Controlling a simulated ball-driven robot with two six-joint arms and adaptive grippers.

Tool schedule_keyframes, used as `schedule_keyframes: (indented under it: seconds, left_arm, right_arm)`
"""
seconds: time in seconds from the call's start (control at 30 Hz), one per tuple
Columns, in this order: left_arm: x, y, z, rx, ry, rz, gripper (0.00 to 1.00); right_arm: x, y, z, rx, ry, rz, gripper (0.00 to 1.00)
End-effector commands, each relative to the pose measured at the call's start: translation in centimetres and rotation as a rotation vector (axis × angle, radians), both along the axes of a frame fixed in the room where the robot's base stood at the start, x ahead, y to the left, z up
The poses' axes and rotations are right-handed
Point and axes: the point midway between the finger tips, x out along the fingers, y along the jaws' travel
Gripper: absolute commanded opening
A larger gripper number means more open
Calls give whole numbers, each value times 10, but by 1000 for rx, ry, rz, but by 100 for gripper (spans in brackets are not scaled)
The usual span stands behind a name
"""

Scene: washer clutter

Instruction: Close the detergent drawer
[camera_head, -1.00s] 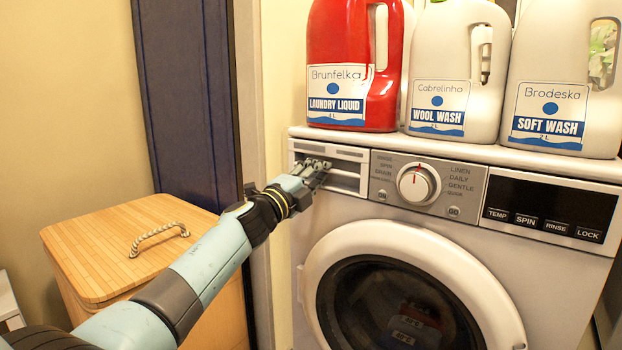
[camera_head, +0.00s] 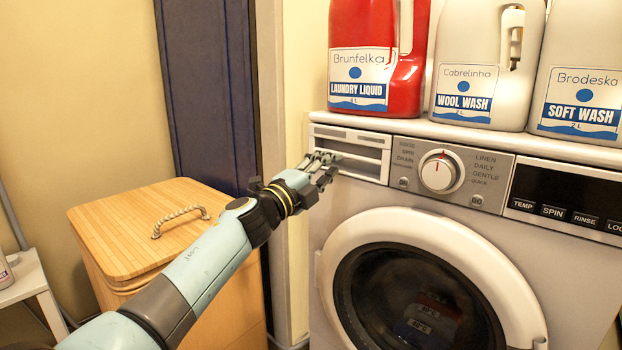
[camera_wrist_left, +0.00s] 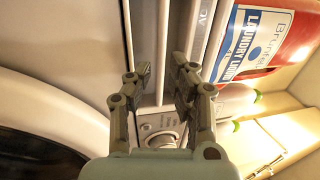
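The detergent drawer (camera_head: 362,150) is the white panel with horizontal slots at the top left of the washing machine's front. It looks about level with the control panel, but I cannot tell exactly how far it sticks out. My left gripper (camera_head: 328,164) is in front of the drawer's left part, overlapping it in the head view. In the left wrist view the fingers of my left gripper (camera_wrist_left: 160,84) are spread apart with nothing between them. The drawer's pale bars lie beyond the fingertips; contact cannot be told. My right gripper is not in view.
A red bottle (camera_head: 404,85) and two white bottles stand on top of the washer. The dial (camera_head: 441,171) is right of the drawer, and the round door (camera_head: 380,225) is below. A wooden hamper (camera_head: 140,225) stands left under my arm.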

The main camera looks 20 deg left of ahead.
Motion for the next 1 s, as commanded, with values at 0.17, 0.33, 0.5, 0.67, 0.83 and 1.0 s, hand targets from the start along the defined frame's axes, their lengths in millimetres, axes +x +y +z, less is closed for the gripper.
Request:
schedule_keyframes:
  seconds: [0.17, 0.33, 0.5, 0.67, 0.83, 1.0]
  left_arm:
    - [-38, 14, -9, 3, 2, 0, 20]
    - [-62, 22, -14, 2, 2, 0, 20]
    - [-70, 25, -15, 0, 0, 0, 20]
    - [-71, 25, -15, 0, 0, 0, 20]
    - [-70, 25, -15, 0, 0, 0, 20]
    - [-75, 25, -23, 0, 16, 0, 20]
  right_arm:
    - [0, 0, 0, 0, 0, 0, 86]
    - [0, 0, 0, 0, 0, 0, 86]
    - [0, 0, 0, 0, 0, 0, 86]
    - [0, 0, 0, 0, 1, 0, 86]
    - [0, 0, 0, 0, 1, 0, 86]
    - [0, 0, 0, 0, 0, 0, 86]
